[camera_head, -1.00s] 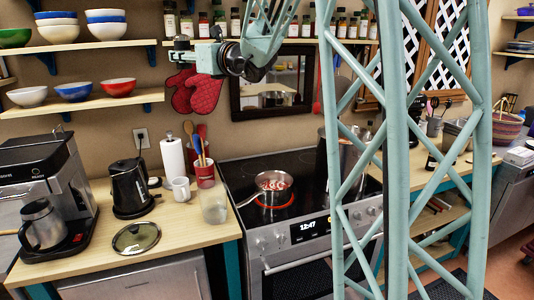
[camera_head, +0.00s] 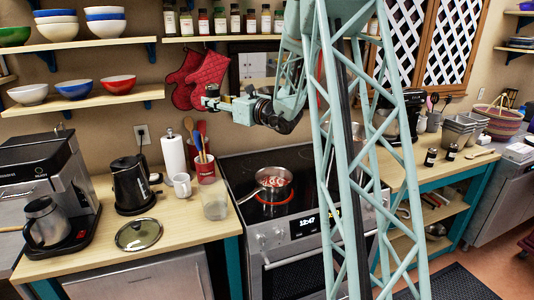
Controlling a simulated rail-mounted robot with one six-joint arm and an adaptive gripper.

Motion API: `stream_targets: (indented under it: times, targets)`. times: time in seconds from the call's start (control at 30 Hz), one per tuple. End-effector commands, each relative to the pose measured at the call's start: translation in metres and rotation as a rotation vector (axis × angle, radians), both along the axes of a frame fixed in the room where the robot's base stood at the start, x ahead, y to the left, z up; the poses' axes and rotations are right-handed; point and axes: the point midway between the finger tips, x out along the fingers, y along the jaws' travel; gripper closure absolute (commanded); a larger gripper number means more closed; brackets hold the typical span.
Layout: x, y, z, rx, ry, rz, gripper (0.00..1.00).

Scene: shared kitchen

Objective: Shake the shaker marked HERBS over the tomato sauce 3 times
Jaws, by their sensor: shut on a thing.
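My gripper (camera_head: 212,102) is at the end of my arm, in front of the red oven mitts and above the left edge of the stove. It is shut on a small shaker (camera_head: 211,90), mostly hidden by the fingers; its marking cannot be read. A steel pan (camera_head: 272,191) with red and pale contents (camera_head: 270,179) sits on a glowing red burner, below and to the right of my gripper. The contents look like the tomato sauce. The shaker is up and left of the pan, not over it.
Two small dark jars (camera_head: 430,157) (camera_head: 452,151) stand on the right counter. A black kettle (camera_head: 132,185), a white mug (camera_head: 181,186), a utensil holder (camera_head: 205,170) and a glass lid (camera_head: 138,234) are on the left counter. Spice jars (camera_head: 220,20) line the shelf above.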

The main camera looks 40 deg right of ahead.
Motion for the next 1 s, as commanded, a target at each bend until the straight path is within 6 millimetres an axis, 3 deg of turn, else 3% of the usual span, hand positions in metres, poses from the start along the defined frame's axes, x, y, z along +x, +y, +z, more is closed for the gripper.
stream_targets:
  times: [0.47,1.0]
  targets:
    - [-0.021,-0.063,-0.091,0.002,0.003,-0.008,0.87]
    - [-0.074,-0.14,-0.194,0.004,0.002,-0.076,0.87]
